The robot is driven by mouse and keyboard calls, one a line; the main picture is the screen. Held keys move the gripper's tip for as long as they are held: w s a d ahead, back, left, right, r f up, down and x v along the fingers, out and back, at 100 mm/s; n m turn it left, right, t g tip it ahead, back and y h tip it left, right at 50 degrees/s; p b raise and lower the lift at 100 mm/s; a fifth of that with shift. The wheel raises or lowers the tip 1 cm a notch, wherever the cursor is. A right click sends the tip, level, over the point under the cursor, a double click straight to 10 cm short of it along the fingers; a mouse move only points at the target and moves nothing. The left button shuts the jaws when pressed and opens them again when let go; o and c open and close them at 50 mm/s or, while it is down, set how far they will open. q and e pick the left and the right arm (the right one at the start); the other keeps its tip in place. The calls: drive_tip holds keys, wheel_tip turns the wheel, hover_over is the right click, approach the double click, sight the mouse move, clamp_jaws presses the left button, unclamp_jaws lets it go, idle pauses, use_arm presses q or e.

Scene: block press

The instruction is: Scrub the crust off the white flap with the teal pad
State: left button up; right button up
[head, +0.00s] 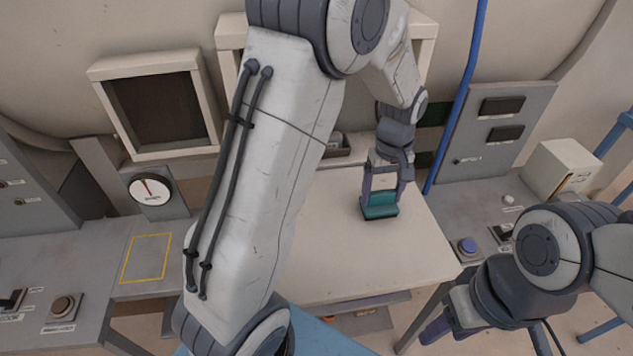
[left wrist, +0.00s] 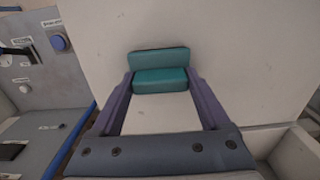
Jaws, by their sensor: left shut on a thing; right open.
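My left gripper (head: 383,192) is shut on the teal pad (head: 380,209), over the right part of the white flap (head: 376,262). In the left wrist view the pad (left wrist: 160,80) sits between the two purple fingers, with the pale flap (left wrist: 245,60) around it. The pad is at or very near the flap's surface; I cannot tell whether it touches. No crust is clear on the parts of the flap I see; my left arm hides its left part. My right gripper (head: 446,325) is open and empty, low at the right, off the flap.
A grey panel with a blue button (head: 467,246) stands right of the flap. A blue hose (head: 459,110) hangs behind it. A dial gauge (head: 151,189) and a yellow-outlined square (head: 146,258) are on the left. A small dark tray (head: 337,146) sits behind the flap.

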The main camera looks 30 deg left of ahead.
use_arm(q)
wheel_tip(320, 180, up, 4)
drive_tip(key=shift+s+f+p, duration=0.1)
drive_tip(key=shift+s+p, duration=0.05)
drive_tip(key=shift+p, duration=0.9)
drive_tip(key=shift+d+r+p, duration=0.1)
drive_tip(key=shift+r+p, duration=0.2)
drive_tip(key=shift+r, duration=0.05)
drive_tip(key=shift+r+p, duration=0.65)
drive_tip(key=shift+r, duration=0.15)
drive_tip(key=shift+r+p, duration=0.85)
drive_tip(key=shift+r, duration=0.15)
drive_tip(key=shift+a, duration=0.2)
